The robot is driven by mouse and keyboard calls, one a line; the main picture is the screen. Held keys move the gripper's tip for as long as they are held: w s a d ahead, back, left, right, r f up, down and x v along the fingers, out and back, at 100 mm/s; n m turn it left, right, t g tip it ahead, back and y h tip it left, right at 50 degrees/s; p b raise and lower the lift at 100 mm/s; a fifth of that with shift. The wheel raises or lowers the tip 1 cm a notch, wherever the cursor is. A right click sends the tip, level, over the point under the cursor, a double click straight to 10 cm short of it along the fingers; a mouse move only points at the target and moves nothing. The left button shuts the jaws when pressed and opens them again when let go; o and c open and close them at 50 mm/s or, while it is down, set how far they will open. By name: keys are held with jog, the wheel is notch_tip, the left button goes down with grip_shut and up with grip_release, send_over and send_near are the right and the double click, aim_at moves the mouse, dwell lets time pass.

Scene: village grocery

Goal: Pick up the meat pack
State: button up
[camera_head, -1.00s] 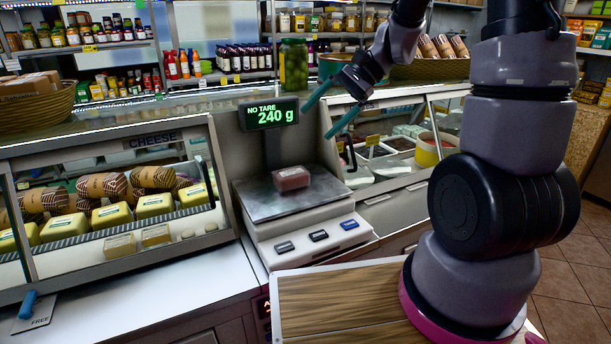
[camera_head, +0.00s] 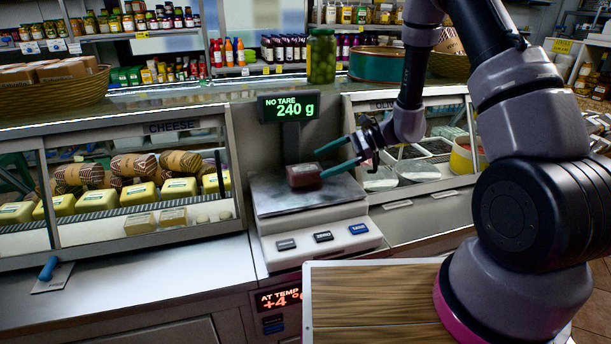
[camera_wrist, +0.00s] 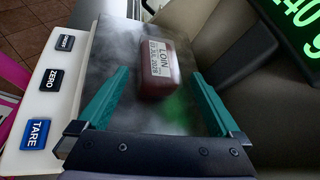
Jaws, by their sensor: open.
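The meat pack (camera_head: 304,176) is a small dark red block with a pale label, lying on the metal plate of the scale (camera_head: 277,205). The scale display (camera_head: 288,107) reads 240 g. In the wrist view the meat pack (camera_wrist: 158,62) shows its label, with "LOIN" on it, and lies ahead of and between the lines of the fingers. My gripper (camera_head: 333,158) has teal fingers and comes in from the right, just above the plate. It is open and empty; in the wrist view the gripper (camera_wrist: 160,90) has its fingers wide apart, one on each side.
A glass cheese case (camera_head: 150,190) stands left of the scale, and an olive case (camera_head: 415,150) right of it. A jar (camera_head: 321,56) stands on the counter behind the display. A wooden board (camera_head: 380,300) lies in front.

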aim_at(313, 167)
jog(key=shift+x, duration=2.75)
jog(key=shift+s, duration=0.1)
jog(key=c, duration=1.5)
